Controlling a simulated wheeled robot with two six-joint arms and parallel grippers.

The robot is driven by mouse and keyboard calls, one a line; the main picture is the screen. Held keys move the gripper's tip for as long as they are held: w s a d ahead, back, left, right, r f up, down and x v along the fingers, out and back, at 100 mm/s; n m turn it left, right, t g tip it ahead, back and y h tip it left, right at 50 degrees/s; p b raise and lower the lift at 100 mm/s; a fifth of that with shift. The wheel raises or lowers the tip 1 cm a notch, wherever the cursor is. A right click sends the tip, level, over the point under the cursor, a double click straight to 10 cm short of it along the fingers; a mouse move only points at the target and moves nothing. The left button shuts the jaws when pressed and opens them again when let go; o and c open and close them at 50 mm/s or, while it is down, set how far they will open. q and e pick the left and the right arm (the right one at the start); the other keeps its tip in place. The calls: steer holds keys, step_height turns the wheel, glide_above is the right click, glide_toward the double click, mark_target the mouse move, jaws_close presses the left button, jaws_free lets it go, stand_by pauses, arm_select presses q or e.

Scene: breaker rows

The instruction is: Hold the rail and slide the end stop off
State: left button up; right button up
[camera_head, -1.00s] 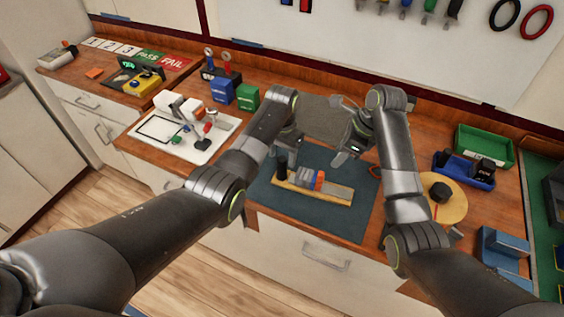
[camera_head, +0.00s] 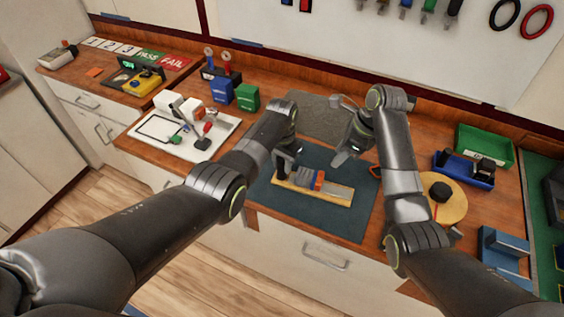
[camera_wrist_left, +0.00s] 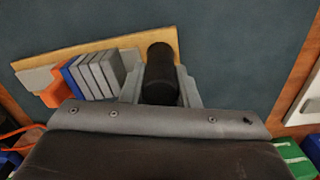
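The rail (camera_head: 338,193) lies on a light wooden base (camera_head: 300,192) on the dark mat. It carries a row of grey and blue blocks (camera_head: 306,178) with an orange end stop (camera_head: 319,181) at the right end. In the left wrist view the orange piece (camera_wrist_left: 55,94) is left of the blue and grey blocks. A black upright handle (camera_wrist_left: 161,72) stands at the base's other end. My left gripper (camera_wrist_left: 160,80) has a finger on each side of this handle; firm contact is unclear. My right gripper (camera_head: 345,158) hangs above the mat, behind and right of the rail, apart from it.
A round wooden disc (camera_head: 452,212) with a black knob is at right. Green (camera_head: 485,143) and blue (camera_head: 462,170) bins stand behind it. A white tray (camera_head: 160,153) with parts is at left. The mat (camera_head: 330,222) is clear in front of the rail.

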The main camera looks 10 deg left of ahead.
mark_target(321, 173)
arm_select(q)
jaws_close()
arm_select(e)
steer(key=shift+o, duration=0.6)
steer(key=shift+v, duration=1.2)
steer(key=x, duration=1.1)
steer(key=shift+a+f, duration=0.3)
jaws_close()
